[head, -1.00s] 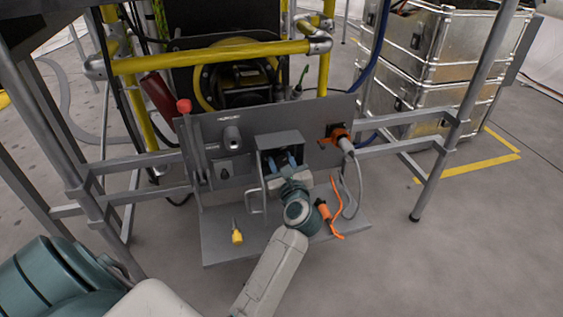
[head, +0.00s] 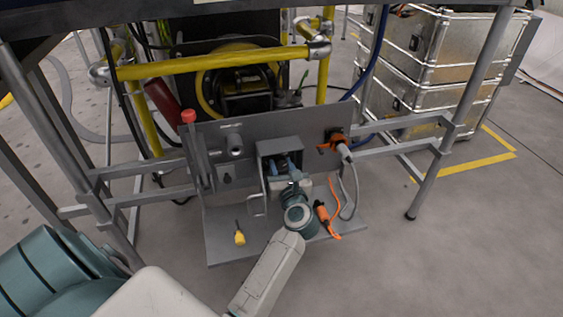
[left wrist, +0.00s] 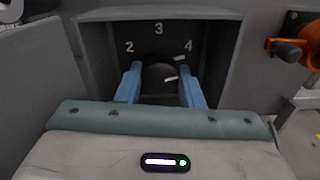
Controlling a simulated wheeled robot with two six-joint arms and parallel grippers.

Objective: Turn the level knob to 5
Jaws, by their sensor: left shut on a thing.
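The level knob (left wrist: 160,76) is a dark round knob inside a grey open-fronted box (head: 279,144) on the grey panel. In the left wrist view the white numbers 2, 3 and 4 show above it; a 5 is not visible. Pale marks show on the knob's right side, one near the 4; I cannot read its exact setting. My left gripper (head: 286,166) reaches into the box, its blue fingers on either side of the knob, shut on it. The fingers also show in the left wrist view (left wrist: 162,86). My right gripper is not in view.
A grey shelf (head: 225,248) below the panel holds a yellow-tipped item (head: 239,238) and an orange tool (head: 326,220). An orange connector (head: 340,141) with a cable sits right of the box. Metal frame legs flank the panel.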

